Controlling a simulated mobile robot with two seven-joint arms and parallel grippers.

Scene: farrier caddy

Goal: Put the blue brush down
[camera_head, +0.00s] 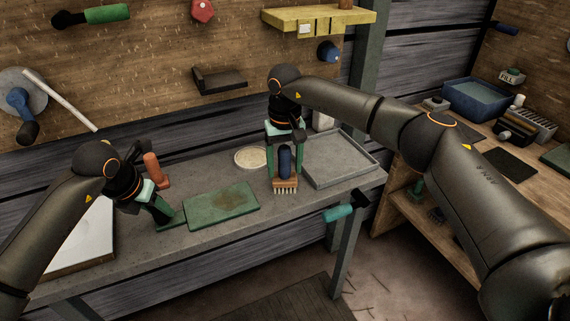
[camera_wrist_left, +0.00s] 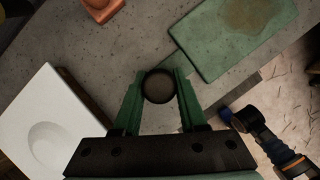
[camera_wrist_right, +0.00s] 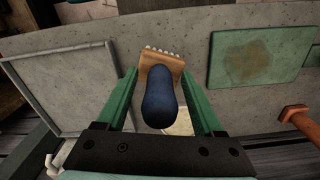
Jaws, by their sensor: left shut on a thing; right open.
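The blue brush (camera_head: 285,163) has a blue handle, a wooden block and pale bristles. It stands handle up, bristles down, over the workbench near the grey tray; I cannot tell whether the bristles touch the bench. My right gripper (camera_head: 284,160) is open, with a finger on each side of the handle. In the right wrist view the blue brush (camera_wrist_right: 160,98) lies between the open fingers (camera_wrist_right: 163,95). My left gripper (camera_head: 166,214) is shut on a dark, round-ended thing (camera_wrist_left: 158,87), low over the bench left of the green mat. Most of that thing is hidden.
The green mat (camera_head: 222,204) lies mid-bench. The grey tray (camera_head: 340,180) is to the right, a round pale dish (camera_head: 250,157) behind. A white board (camera_head: 85,243) lies at the left. A teal-handled tool (camera_head: 340,213) is at the front edge.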

